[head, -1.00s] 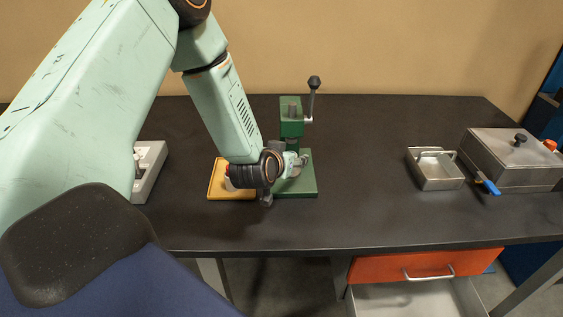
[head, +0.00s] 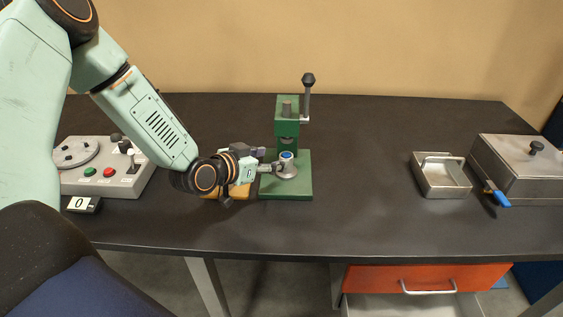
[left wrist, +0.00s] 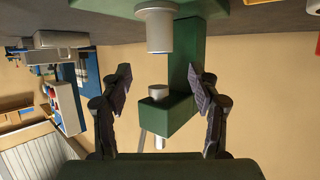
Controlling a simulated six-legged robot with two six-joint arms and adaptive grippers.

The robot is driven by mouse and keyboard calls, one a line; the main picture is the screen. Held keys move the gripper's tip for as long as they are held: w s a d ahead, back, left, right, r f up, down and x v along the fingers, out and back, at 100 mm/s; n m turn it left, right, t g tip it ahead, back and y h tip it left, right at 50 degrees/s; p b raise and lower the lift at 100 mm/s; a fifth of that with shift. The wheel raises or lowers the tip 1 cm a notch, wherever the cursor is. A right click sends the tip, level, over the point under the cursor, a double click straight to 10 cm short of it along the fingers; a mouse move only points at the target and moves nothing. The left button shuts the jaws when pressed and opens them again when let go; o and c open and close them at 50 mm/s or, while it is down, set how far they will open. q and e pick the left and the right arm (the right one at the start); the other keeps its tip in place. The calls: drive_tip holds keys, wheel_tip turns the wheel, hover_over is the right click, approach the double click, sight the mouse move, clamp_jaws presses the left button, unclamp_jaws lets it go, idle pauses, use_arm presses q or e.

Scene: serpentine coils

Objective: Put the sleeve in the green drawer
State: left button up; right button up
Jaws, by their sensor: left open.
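The sleeve, by its look a grey flanged cylinder with a blue top (head: 287,165), stands upright on the base of the green press (head: 287,118). It also shows in the upside-down left wrist view (left wrist: 158,30), apart from the press's ram. My left gripper (head: 262,162) is open just left of the sleeve. In the left wrist view its two fingers stand wide apart with nothing gripped; whether it touches the sleeve is unclear in the head view. No green drawer front shows. An open drawer (head: 400,306) lies under an orange-red drawer (head: 428,279) at lower right. My right gripper is out of view.
The press lever (head: 308,95) rises at its right. A yellow tray (head: 240,193) is mostly hidden by my gripper. A grey control box (head: 120,178) stands left. A metal tray (head: 440,178) and a lidded metal box (head: 520,165) stand right. The table between press and tray is clear.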

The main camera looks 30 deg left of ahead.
sight(285, 155)
use_arm(q)
drive_tip(key=shift+a+f, duration=0.15)
drive_tip(key=shift+a, duration=0.1)
drive_tip(key=x, duration=0.2)
drive_tip(key=shift+w+f+b, duration=0.15)
drive_tip(key=shift+w+b, duration=0.05)
drive_tip(key=shift+b, duration=0.2)
drive_tip(key=shift+w+d, duration=0.4)
drive_tip(key=shift+d, duration=0.05)
drive_tip(key=shift+w+f, duration=0.15)
drive_tip(key=shift+w, duration=0.1)
drive_tip(key=x, duration=0.4)
drive_tip(key=shift+f+b, duration=0.1)
drive_tip(key=shift+b, duration=0.3)
drive_tip(key=shift+w+d, duration=0.1)
drive_tip(key=shift+w, duration=0.05)
drive_tip(key=shift+s, duration=0.2)
drive_tip(key=shift+s+a, duration=0.1)
drive_tip(key=shift+a, duration=0.15)
drive_tip(key=shift+c, duration=1.3)
drive_tip(key=shift+w+d, duration=0.2)
drive_tip(key=shift+w, duration=0.05)
drive_tip(key=c, duration=0.5)
drive_tip(key=shift+s+a, duration=0.2)
clamp_jaws()
drive_tip(key=shift+w+d, duration=0.1)
drive_tip(key=shift+w, duration=0.05)
